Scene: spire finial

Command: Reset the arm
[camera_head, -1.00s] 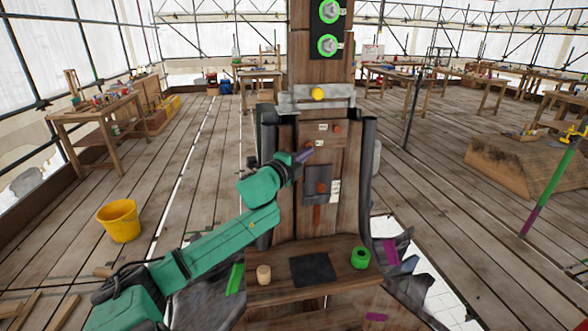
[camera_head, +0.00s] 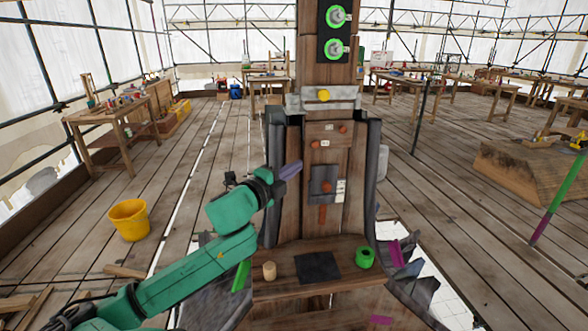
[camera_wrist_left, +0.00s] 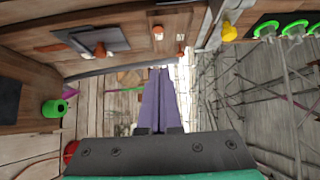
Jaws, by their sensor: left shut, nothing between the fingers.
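My left arm is green and comes in from the lower left of the head view. Its gripper (camera_head: 291,169) has purple fingers, which are shut with nothing between them. The fingers point up and right, in front of the left side of the wooden post (camera_head: 328,135). In the left wrist view the shut fingers (camera_wrist_left: 159,95) reach out over the floor, apart from the post's panel. My right gripper is not in view.
A wooden shelf at the post's foot holds a tan cylinder (camera_head: 269,270), a dark square mat (camera_head: 317,267) and a green ring (camera_head: 365,257). A dark plate (camera_head: 323,183) is on the post. A yellow bucket (camera_head: 129,220) stands on the open floor at left.

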